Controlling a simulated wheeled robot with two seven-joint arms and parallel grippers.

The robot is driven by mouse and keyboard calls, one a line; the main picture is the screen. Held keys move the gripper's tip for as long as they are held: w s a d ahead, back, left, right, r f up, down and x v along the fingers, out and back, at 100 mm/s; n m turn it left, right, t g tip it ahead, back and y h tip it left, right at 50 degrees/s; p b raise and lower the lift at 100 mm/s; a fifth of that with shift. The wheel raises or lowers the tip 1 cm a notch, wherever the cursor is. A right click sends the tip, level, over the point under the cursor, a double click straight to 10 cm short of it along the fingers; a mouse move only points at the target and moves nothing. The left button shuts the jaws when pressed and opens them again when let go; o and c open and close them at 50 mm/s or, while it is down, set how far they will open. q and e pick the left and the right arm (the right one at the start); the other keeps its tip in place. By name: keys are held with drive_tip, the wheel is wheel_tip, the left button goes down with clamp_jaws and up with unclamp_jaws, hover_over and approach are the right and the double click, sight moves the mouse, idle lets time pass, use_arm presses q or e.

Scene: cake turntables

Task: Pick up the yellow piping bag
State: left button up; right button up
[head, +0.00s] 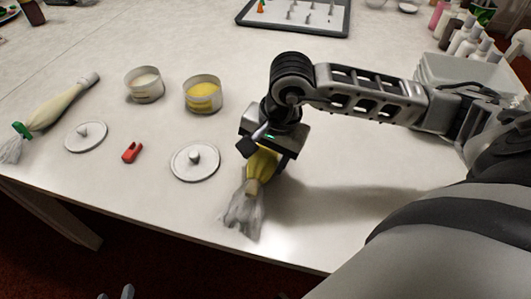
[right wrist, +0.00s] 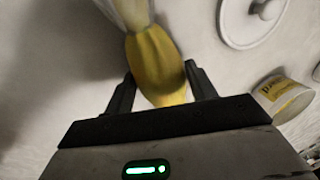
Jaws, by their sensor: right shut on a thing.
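The yellow piping bag (head: 262,164) is at the middle of the table, its clear crumpled end (head: 243,214) toward the front edge. My right gripper (head: 264,152) is over it from above, with its fingers on both sides of the yellow part. In the right wrist view the yellow bag (right wrist: 157,68) sits between the two fingers (right wrist: 160,90), which are shut on it. Part of the bag is hidden under the gripper. I cannot tell whether it is off the table. Only the fingertips of my left gripper (head: 115,294) show at the bottom edge, apart and empty.
A cream piping bag (head: 62,108) with a green clip lies at the left. Two round tins, one white (head: 145,84) and one yellow (head: 202,94), two lids (head: 195,161) (head: 86,136) and a red clip (head: 132,151) lie between. A tray (head: 293,27) is at the back, bottles (head: 467,42) at the right.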

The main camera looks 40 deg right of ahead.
drive_tip(key=shift+r, duration=0.1)
drive_tip(key=v, duration=0.2)
drive_tip(key=shift+w+r, duration=0.2)
drive_tip(key=shift+r, duration=0.1)
drive_tip(key=a+r, duration=0.1)
drive_tip(key=r, duration=0.1)
drive_tip(key=s+a+r, duration=0.1)
drive_tip(key=a+r, duration=0.2)
drive_tip(key=r, duration=0.1)
drive_tip(key=shift+s+a, duration=0.25)
drive_tip(key=shift+s, duration=0.05)
drive_tip(key=s+a+r, duration=0.3)
drive_tip(key=a+r, duration=0.1)
drive_tip(key=a, duration=0.4)
drive_tip(key=shift+s+a+r, duration=0.15)
drive_tip(key=shift+s+a, duration=0.2)
